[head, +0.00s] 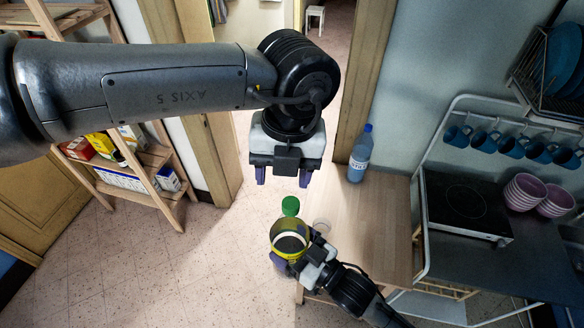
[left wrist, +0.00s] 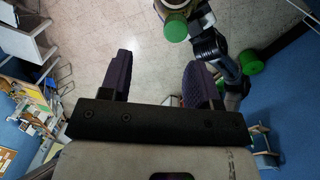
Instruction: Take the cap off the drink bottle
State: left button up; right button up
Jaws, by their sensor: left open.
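The drink bottle has a green cap (head: 290,206), a yellow label band (head: 289,226) and a clear body. It is held roughly upright by my right gripper (head: 303,252), whose fingers close around its lower part. My left gripper (head: 283,181) is open and empty, pointing down, just above the cap in the head view and apart from it. In the left wrist view a green cap (left wrist: 175,27) shows at the top, beyond the spread left fingers (left wrist: 158,80), with my right arm beside it.
A wooden table (head: 385,215) stands at the right, bearing a blue-capped bottle (head: 360,155) and a clear cup (head: 322,225). A hob (head: 465,205) and pink bowls (head: 540,195) are farther right. A shelf (head: 150,160) with boxes stands left. Another green object (left wrist: 250,63) shows in the wrist view.

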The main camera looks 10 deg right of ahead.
aim_at(291, 203)
pick_arm(q)
jog(key=m, duration=0.2)
jog(key=d+m, duration=0.1)
jog(key=m, duration=0.1)
jog(key=shift+s+m+h, duration=0.1)
jog(key=shift+m+h, duration=0.2)
jog(key=shift+h, duration=0.1)
jog(key=shift+d+m, duration=0.15)
jog(key=shift+m, duration=0.95)
jog(key=shift+f, duration=4)
jog(key=c, duration=1)
jog(key=shift+r, duration=0.2)
jog(key=shift+r, duration=0.9)
